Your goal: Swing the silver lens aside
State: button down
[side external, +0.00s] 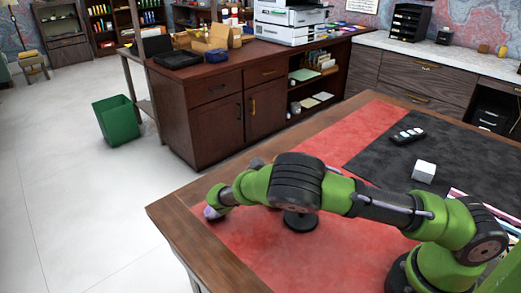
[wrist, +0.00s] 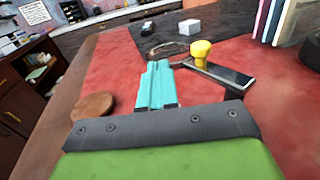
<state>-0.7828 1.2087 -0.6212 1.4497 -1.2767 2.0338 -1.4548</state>
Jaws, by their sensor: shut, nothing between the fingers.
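My gripper (wrist: 158,66) shows in the wrist view with its teal fingers together and nothing between them. Just beyond the fingertips, a thin dark-rimmed ring (wrist: 166,48) lies low over the desk; I cannot tell for sure that it is the silver lens. To the right of the fingers are a yellow knob (wrist: 201,50) and a flat dark bar with a pale edge (wrist: 228,73). The fingers overlap the bar's near end in the picture, so contact is unclear. In the side external view my arm hides the fingertips and most of this area.
A white cube (side external: 423,172) and a black holder with white tops (side external: 408,135) stand on the black mat (side external: 375,150). A brown round disc (wrist: 93,107) lies left of the fingers. Upright books (wrist: 272,20) stand at the right. Red desk surface (side external: 335,255) is bare in front.

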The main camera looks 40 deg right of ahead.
dwell(0.4)
jog(key=v, duration=1.1)
jog(key=shift+w+a, duration=0.15)
jog(key=shift+a, duration=0.2)
jog(key=shift+r, duration=0.15)
jog(key=s+d+r+m+y, duration=0.2)
jog(key=d+r+m+y, duration=0.15)
jog(key=d+y, duration=0.2)
jog(key=s+d+r+m+y, duration=0.2)
jog(key=s+d+r+y, duration=0.1)
jog(key=d+r+y, duration=0.25)
jog(key=s+a+r+m+t+y, duration=0.2)
jog(key=s+r+m+t+y, duration=0.2)
jog(key=s+m+t, duration=0.2)
jog(key=s+a+r+m+t+y, duration=0.2)
jog(key=s+r+m+t+y, duration=0.2)
jog(key=s+m+t, duration=0.2)
jog(key=shift+s+a+r+m, duration=0.25)
jog(key=shift+s+m, duration=0.4)
jog(key=shift+s, duration=0.45)
